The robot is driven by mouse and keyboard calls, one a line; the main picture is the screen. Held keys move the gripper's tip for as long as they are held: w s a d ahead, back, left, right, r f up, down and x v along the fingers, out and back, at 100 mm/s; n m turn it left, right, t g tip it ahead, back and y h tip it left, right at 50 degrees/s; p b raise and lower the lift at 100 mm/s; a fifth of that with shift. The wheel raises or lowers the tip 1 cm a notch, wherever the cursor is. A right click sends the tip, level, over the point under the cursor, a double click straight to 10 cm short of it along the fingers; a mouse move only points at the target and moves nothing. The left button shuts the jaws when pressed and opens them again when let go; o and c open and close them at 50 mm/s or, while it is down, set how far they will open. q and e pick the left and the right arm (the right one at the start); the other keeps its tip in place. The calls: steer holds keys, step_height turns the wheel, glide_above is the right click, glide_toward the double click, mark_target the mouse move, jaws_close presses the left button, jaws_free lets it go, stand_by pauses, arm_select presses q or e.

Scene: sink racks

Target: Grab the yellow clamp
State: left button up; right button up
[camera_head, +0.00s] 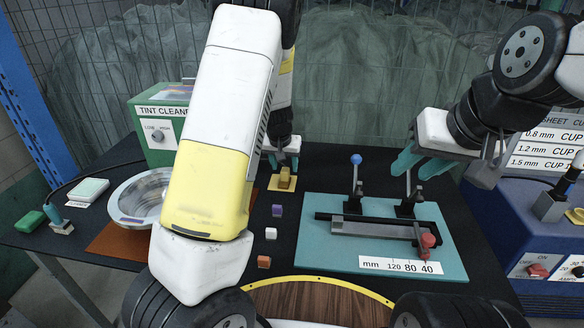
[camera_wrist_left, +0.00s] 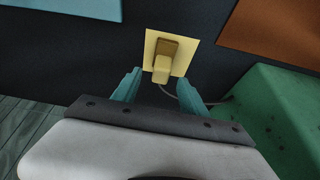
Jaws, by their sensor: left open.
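The yellow clamp (camera_head: 284,177) is a small block-like piece standing on a pale yellow square pad (camera_head: 274,184) at the back of the dark table. In the left wrist view the clamp (camera_wrist_left: 163,66) sits on its pad (camera_wrist_left: 182,64), just beyond and between my fingertips. My left gripper (camera_wrist_left: 162,82) is open with teal fingers and holds nothing. In the head view my left gripper (camera_head: 282,158) is right at the clamp, partly behind my arm. My right gripper (camera_head: 405,166) hangs over the teal board with its teal fingers apart and nothing between them.
A green tint cleaner box (camera_head: 157,137) and a metal bowl (camera_head: 129,204) stand at the left. Small purple, white and orange blocks (camera_head: 271,234) line the middle. A teal board (camera_head: 330,262) with a measuring fixture lies right. A blue machine (camera_head: 500,225) stands far right.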

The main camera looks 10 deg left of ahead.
mark_target(285, 171)
arm_select(q)
steer(key=x, duration=0.4)
steer(key=shift+a+f, duration=0.1)
steer(key=shift+f, duration=0.15)
steer(key=shift+s, duration=0.1)
steer(key=shift+c, duration=0.2)
jaws_close()
